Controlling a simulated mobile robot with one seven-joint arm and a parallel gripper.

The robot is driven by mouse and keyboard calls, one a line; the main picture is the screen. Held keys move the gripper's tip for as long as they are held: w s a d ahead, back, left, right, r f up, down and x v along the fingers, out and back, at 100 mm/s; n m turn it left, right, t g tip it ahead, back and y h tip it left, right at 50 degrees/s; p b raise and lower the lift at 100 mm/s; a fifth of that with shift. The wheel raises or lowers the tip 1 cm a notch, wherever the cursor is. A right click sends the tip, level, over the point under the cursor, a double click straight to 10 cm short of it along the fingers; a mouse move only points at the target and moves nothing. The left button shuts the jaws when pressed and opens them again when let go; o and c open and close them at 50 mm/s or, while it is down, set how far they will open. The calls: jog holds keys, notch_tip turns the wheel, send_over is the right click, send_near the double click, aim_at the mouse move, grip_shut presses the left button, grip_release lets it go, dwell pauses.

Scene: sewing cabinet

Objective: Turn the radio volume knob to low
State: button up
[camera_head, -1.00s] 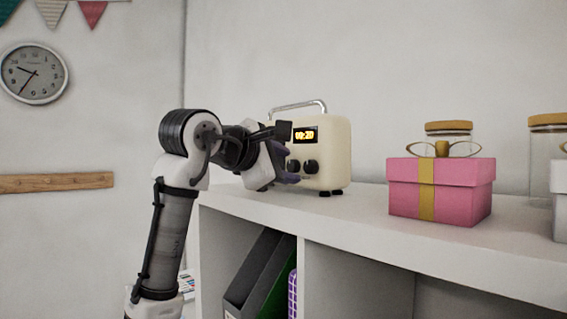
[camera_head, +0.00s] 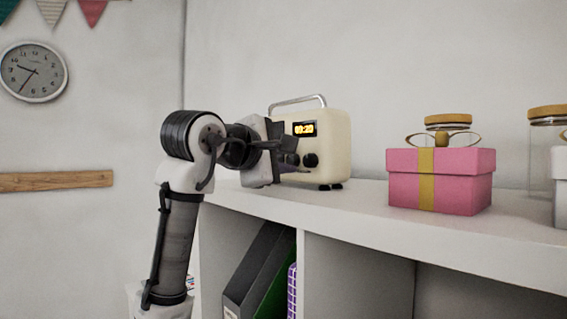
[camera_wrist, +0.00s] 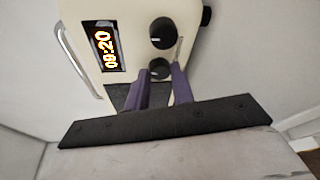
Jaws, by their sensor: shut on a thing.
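The cream radio (camera_head: 335,145) stands on the white shelf top, with a lit display (camera_head: 303,129) reading 09:20. It also shows turned on its side in the wrist view (camera_wrist: 150,12). Its right black knob (camera_head: 311,160) is free and shows at the top in the wrist view (camera_wrist: 163,33). Its left black knob (camera_wrist: 158,69) sits between the tips of my purple fingers. My gripper (camera_wrist: 160,76) is shut on this left knob. In the head view my gripper (camera_head: 296,157) partly hides it. No volume marking is readable.
A pink gift box (camera_head: 410,190) with a gold ribbon stands to the right on the shelf (camera_head: 350,208). Glass jars with wooden lids (camera_head: 447,119) stand behind and right of it. Shelf space between radio and box is clear. Folders (camera_head: 262,270) stand in the compartment below.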

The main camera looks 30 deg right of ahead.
jog(key=shift+f+m+t+h+b, duration=0.15)
jog(key=shift+m+t+h+b, duration=0.2)
jog(key=shift+m, duration=0.75)
jog(key=o, duration=1)
jog(key=b+v, duration=0.5)
jog(key=v, duration=0.9)
jog(key=shift+c, duration=0.4)
